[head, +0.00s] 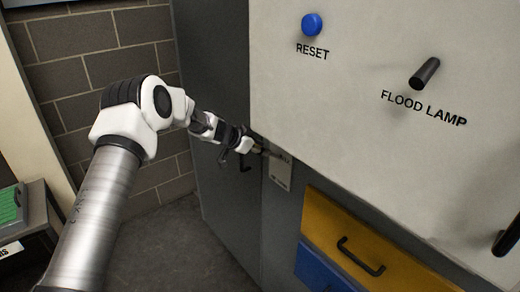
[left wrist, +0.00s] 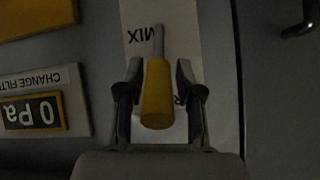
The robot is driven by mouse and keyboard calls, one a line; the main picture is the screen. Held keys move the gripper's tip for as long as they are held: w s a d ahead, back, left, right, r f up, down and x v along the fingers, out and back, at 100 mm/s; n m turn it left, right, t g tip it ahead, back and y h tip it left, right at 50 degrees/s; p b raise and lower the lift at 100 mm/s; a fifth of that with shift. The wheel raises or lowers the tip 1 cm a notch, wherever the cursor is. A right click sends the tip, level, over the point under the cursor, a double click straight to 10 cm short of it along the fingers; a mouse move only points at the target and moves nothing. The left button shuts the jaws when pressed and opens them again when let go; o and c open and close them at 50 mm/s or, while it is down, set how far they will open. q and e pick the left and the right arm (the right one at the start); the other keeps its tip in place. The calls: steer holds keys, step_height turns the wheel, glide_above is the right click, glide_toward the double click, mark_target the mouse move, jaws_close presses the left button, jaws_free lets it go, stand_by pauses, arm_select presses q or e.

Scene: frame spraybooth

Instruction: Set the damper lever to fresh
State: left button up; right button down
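The damper lever has a yellow handle (left wrist: 157,95) on a grey metal stem. In the left wrist view it stands over a pale label plate (left wrist: 135,18) with the upside-down word MIX; another word is mostly hidden behind the gripper. My left gripper (left wrist: 160,78) has one finger on each side of the handle, with small gaps showing, so it looks open around it. In the head view my left gripper (head: 252,149) is at the label plate (head: 280,171), and the lever is largely hidden there. My right gripper is in neither view.
A white panel above carries a blue RESET button (head: 312,24) and a black FLOOD LAMP switch (head: 424,73). Yellow (head: 360,245) and blue drawers are below right. A 0 Pa gauge (left wrist: 32,112) is beside the lever. A dark handle (left wrist: 300,20) is opposite.

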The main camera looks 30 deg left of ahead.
arm_select(q)
steer(key=shift+d+f, duration=0.1)
steer(key=shift+f, duration=0.05)
steer(key=v, duration=1.2)
steer(key=shift+w, duration=0.25)
